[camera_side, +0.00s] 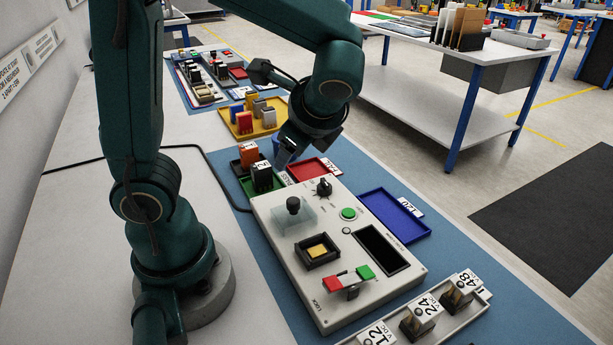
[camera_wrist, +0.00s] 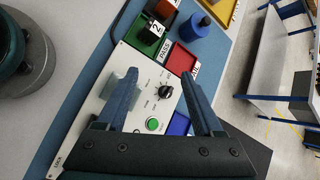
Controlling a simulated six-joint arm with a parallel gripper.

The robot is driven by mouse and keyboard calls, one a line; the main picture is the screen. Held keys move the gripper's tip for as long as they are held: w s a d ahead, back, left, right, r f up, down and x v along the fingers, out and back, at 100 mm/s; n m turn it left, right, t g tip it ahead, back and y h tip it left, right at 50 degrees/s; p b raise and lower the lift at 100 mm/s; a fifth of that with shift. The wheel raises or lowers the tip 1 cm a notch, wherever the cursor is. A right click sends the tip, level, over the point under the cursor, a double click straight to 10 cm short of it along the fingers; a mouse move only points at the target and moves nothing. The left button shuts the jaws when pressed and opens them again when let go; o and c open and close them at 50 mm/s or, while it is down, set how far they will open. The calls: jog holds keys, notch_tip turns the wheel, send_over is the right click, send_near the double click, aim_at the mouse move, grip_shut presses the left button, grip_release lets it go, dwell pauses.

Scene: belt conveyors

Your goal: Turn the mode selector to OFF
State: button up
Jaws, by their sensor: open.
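The mode selector is a black rotary knob (camera_side: 324,188) near the far end of the light grey control panel (camera_side: 268,213). In the wrist view the knob (camera_wrist: 166,91) has small labels around it, too small to read surely, so I cannot tell its setting. My gripper (camera_side: 284,160) is above the far end of the panel, pointing down, clear of the knob. In the wrist view my gripper (camera_wrist: 160,75) is open, with nothing between its fingers. The knob appears between the two fingers there, but below them.

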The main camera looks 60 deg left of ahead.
jog(key=s+d+r+n+t+h, duration=0.2)
jog(key=s+d+n+t+h, duration=0.2)
jog(key=d+n+h, duration=0.4)
jog(key=shift+s+d+n+t, duration=0.3)
jog(key=shift+s+d+n, duration=0.4)
jog(key=shift+n, duration=0.5)
jog(key=shift+s+a, duration=0.1)
jog(key=shift+a, duration=0.05)
jog(key=shift+s+f+n, duration=0.1)
jog(key=shift+f+n, duration=0.15)
jog(key=shift+n, duration=0.55)
